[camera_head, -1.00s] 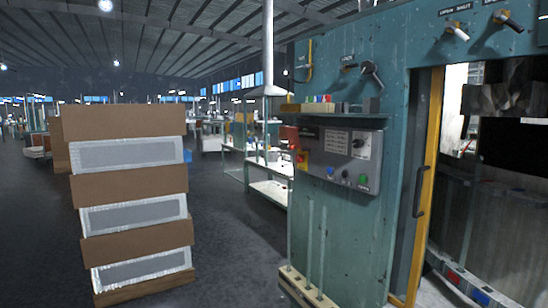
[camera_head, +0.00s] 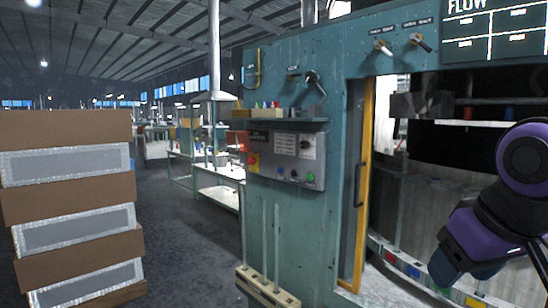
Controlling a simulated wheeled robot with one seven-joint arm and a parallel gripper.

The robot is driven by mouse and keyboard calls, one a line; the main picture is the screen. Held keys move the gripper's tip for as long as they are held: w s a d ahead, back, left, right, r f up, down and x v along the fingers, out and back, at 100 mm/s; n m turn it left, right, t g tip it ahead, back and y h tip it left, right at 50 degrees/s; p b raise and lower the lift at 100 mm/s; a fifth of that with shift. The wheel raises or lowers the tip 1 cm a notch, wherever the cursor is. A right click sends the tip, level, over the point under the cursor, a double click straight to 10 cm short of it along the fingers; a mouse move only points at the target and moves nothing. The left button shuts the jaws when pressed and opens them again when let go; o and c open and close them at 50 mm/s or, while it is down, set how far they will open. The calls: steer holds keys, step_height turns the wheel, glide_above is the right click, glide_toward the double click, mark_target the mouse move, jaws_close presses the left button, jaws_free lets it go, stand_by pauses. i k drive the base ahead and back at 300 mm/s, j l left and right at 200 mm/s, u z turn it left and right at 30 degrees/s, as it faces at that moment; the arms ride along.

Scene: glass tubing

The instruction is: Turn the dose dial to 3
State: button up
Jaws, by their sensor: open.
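A grey control panel (camera_head: 284,155) is fixed to the teal machine front, left of the yellow-edged opening. A small dark round dial (camera_head: 305,145) on a pale plate sits at the panel's upper right. It looks like the dose dial, but its label and setting are too small to read. My purple arm (camera_head: 490,215) shows at the right edge, in front of the opening and well right of the panel. My gripper is not in view.
The panel also has a red switch on yellow (camera_head: 252,161) and a green button (camera_head: 310,177). A shelf (camera_head: 280,121) with small items juts out above it. Levers (camera_head: 383,47) are higher up. Stacked boxes (camera_head: 75,215) stand left; floor between is open.

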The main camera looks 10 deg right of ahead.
mark_target(304, 145)
steer(key=i+l, duration=0.15)
steer(key=i, duration=0.5)
steer(key=i+l, duration=0.1)
steer(key=i, duration=0.55)
steer(key=l+z, duration=0.05)
